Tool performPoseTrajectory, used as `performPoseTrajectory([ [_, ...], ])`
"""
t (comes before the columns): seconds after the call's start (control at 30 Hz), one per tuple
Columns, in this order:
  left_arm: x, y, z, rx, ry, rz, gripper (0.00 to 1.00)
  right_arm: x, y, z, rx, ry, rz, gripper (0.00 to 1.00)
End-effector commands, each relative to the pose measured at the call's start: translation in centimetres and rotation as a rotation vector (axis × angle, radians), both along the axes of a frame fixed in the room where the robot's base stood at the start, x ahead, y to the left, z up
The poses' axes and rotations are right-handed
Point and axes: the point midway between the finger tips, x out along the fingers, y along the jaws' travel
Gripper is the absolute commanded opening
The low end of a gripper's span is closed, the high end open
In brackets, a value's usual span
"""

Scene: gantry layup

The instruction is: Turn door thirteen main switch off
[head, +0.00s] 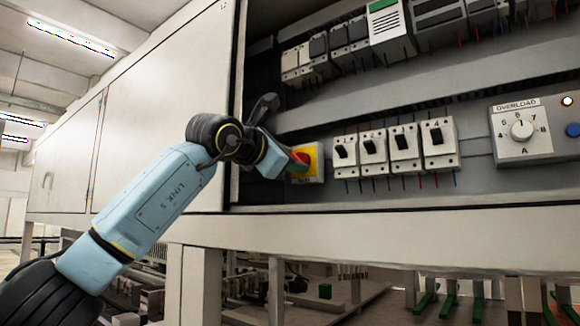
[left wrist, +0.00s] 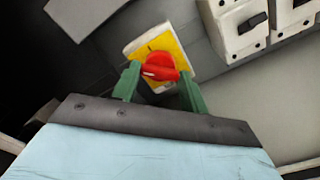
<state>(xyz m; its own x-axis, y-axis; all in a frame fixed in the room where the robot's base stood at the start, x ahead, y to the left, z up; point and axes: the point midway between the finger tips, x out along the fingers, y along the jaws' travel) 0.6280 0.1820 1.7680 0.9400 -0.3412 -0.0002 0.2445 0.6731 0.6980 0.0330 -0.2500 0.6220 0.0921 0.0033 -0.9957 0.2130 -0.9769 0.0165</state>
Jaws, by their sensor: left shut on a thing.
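The main switch has a red rotary handle (left wrist: 160,67) on a yellow plate (left wrist: 139,50), fixed to the grey panel inside the open cabinet. In the head view the yellow plate (head: 314,157) shows at the lower left of the panel, partly covered by my left gripper (head: 300,162). In the left wrist view my left gripper (left wrist: 158,88) has its green fingers on either side of the red handle, shut on it. The handle lies roughly crosswise between the fingers. The plate's lettering is too small to read. My right gripper is not in view.
Several numbered breakers (head: 388,148) sit just right of the switch. An overload box (head: 534,132) with a dial is farther right. More modules (head: 350,40) line the upper rail. A white cabinet door (head: 150,110) stands left of the opening, close to my left arm.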

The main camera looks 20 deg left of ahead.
Motion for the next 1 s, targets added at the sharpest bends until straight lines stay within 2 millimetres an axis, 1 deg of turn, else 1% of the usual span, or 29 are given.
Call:
performPoseTrajectory([
  [0.1,0.0,-0.1,-0.2,-0.104,0.04,-0.001,0.21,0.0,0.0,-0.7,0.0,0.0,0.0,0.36],
  [0.6,0.0,0.0,-0.1,-0.521,0.19,-0.001,0.21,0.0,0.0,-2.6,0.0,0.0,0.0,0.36],
  [0.8,0.0,0.0,-0.1,-0.638,0.232,0.0,0.21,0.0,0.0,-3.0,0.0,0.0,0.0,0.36],
  [1.0,0.0,0.0,0.0,-0.708,0.258,-0.001,0.21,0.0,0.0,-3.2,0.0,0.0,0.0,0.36],
])
